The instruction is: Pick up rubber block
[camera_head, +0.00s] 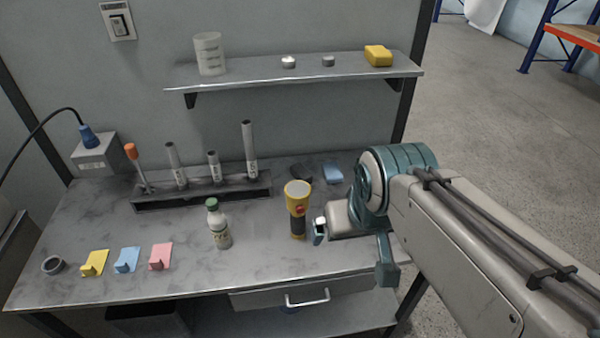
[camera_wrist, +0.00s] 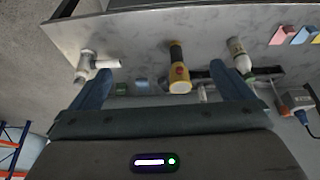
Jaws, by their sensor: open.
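No block is plainly marked as rubber. A dark block (camera_head: 301,173) and a light blue block (camera_head: 333,174) lie side by side on the rear right of the bench, behind the yellow flashlight (camera_head: 297,205). Two small blocks also show beyond the flashlight in the wrist view, the left one (camera_wrist: 121,88) and the right one (camera_wrist: 141,85). A yellow block (camera_head: 378,56) sits on the wall shelf. My gripper (camera_wrist: 160,88) is open, fingers wide apart, with nothing between them. It is at the bench's right side, apart from these blocks.
The flashlight stands upright, with a white bottle (camera_head: 219,224) left of it. A dark rack (camera_head: 202,193) holds several tubes behind. A white tee-shaped fitting (camera_wrist: 92,62) is near my left finger in the wrist view. Coloured pads and a ring (camera_head: 53,265) lie front left. The shelf (camera_head: 240,81) overhangs.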

